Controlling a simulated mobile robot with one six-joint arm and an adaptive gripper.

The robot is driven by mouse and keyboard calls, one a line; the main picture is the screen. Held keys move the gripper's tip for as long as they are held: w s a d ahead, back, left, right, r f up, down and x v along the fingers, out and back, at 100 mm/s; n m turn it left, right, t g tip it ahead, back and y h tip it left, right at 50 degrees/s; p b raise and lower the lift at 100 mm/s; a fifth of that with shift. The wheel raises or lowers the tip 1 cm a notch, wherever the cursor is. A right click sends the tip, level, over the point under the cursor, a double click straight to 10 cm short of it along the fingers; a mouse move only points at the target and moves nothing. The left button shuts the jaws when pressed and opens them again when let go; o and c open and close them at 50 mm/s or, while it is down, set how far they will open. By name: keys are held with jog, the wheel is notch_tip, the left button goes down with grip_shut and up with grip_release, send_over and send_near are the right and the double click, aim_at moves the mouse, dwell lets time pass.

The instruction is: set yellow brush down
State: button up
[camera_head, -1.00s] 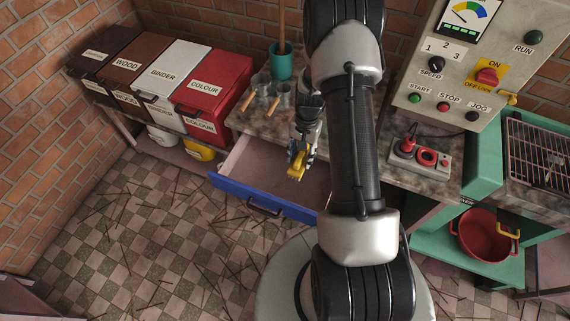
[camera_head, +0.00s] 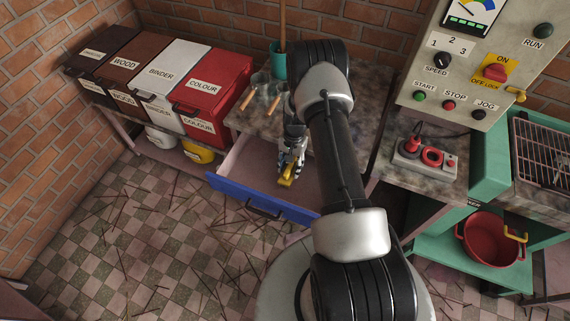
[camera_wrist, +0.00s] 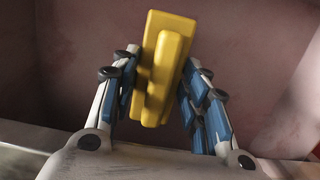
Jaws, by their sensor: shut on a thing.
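The yellow brush (camera_head: 287,177) is held in my gripper (camera_head: 291,163), over the open drawer (camera_head: 262,205) with the blue front. In the wrist view the yellow brush (camera_wrist: 163,72) stands between the two blue-padded fingers of my gripper (camera_wrist: 160,90), which are shut on it. Behind it in the wrist view is a plain pinkish surface, likely the drawer's inside. I cannot tell how far the brush is from the drawer floor. My arm hides part of the drawer's right side.
Several scoops (camera_head: 262,92) with wooden handles lie on the worktop behind the drawer. A green pot (camera_head: 278,66) stands at the back. Labelled bins, including the red COLOUR bin (camera_head: 213,91), stand to the left. A red socket unit (camera_head: 425,157) is to the right.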

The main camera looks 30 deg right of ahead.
jog(key=w, duration=0.3)
jog(key=shift+a+f+b, duration=0.15)
jog(key=shift+a+b, duration=0.2)
jog(key=shift+a, duration=0.05)
jog(key=shift+s+f, duration=0.15)
jog(key=shift+f, duration=0.3)
jog(key=shift+f, duration=0.1)
jog(key=shift+f+b, duration=0.15)
jog(key=shift+b, duration=0.2)
jog(key=o, duration=1.1)
